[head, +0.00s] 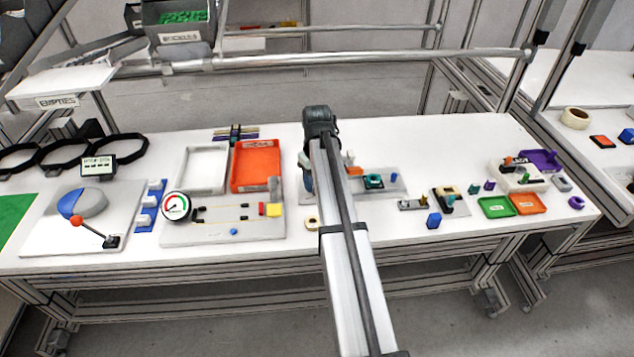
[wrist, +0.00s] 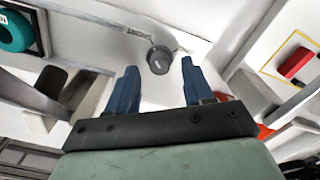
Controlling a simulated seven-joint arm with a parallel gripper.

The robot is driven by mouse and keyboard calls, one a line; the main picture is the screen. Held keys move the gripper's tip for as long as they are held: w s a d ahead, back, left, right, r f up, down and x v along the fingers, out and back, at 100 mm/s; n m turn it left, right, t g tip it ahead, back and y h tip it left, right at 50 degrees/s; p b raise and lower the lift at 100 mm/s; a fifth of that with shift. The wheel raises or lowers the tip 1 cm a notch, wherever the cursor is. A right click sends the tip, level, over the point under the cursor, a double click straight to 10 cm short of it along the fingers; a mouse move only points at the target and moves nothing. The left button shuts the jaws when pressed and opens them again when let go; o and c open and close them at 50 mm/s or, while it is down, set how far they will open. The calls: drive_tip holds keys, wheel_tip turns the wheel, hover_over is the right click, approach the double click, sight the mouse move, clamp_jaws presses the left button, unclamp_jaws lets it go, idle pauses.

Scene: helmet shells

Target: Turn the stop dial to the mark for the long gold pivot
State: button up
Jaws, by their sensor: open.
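In the wrist view a dark grey round knob (wrist: 158,59), apparently the stop dial, stands on a pale surface. Thin grey pieces lie beside it; I can read no marks. My gripper (wrist: 160,67) is open, its two blue fingers apart, with the knob showing between and beyond the tips. I see no clear contact. In the head view my arm hides most of the gripper and the dial; only a bluish part shows left of the arm. I cannot pick out the long gold pivot for sure.
A teal ring piece (head: 373,181) sits on a grey plate right of my arm; it also shows in the wrist view (wrist: 14,31). An orange tray (head: 256,166) and a gauge (head: 176,206) stand left. A red block (wrist: 296,62) lies inside a yellow outline.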

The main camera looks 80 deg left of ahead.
drive_tip(key=shift+f, duration=0.65)
clamp_jaws()
